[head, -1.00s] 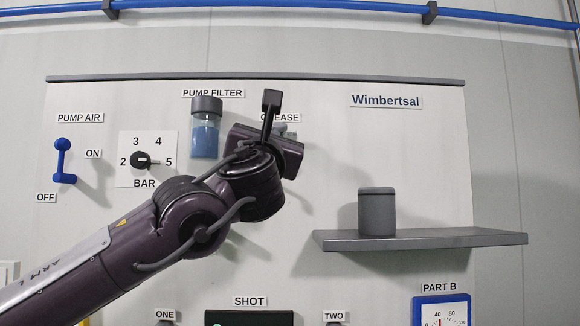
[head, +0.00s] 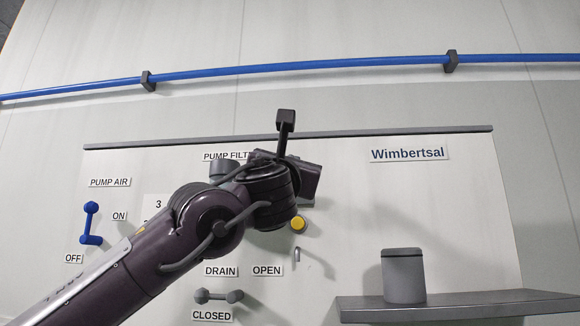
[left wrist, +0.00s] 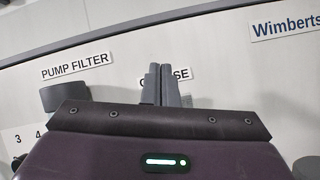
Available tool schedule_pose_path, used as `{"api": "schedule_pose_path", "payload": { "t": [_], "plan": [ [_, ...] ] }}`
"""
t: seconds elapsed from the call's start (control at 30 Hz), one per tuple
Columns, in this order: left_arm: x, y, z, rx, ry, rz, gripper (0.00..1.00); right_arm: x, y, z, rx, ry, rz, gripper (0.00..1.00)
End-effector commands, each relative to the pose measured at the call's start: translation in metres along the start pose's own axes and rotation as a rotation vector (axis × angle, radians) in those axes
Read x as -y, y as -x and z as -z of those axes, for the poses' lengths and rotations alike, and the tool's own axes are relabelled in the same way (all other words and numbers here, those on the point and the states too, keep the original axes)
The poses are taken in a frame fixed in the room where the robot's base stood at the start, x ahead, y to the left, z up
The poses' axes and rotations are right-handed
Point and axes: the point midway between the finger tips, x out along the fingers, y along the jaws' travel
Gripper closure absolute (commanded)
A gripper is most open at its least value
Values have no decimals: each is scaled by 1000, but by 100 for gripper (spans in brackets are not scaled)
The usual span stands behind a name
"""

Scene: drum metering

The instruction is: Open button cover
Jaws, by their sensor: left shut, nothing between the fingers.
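No button cover can be made out in either view. My left gripper (left wrist: 158,85) is shut and empty, its two fingers side by side in the left wrist view, overlapping the GREASE label (left wrist: 181,75). In the head view, its dark body (head: 308,182) is in front of the upper panel, and its fingers are hidden. A yellow round knob (head: 298,224) shows just below the gripper body, with a small pale peg (head: 297,254) under it. I cannot tell how far the fingers are from the panel. My right gripper is not in view.
A grey canister (head: 403,277) stands on a grey shelf (head: 470,305) at lower right. A blue PUMP AIR lever (head: 90,222) is at left, and a grey DRAIN handle (head: 218,296) is below my arm. A blue pipe (head: 300,70) crosses the wall above.

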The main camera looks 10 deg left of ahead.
Motion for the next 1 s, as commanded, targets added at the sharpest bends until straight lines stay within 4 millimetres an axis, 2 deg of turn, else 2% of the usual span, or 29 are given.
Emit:
{"api": "schedule_pose_path", "payload": {
  "t": [0.1, 0.23, 0.67, 1.0],
  "plan": [
    [-1, 0, 0, 0, 0, -1, 100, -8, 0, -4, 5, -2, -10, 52],
    [-1, 0, 0, -1, 0, -2, 100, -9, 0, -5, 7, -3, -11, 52],
    [-1, 0, 0, 0, 0, -1, 100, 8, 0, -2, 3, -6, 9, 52],
    [-1, 0, 0, -1, 0, -1, 100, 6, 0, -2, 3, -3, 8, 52]
  ]
}}
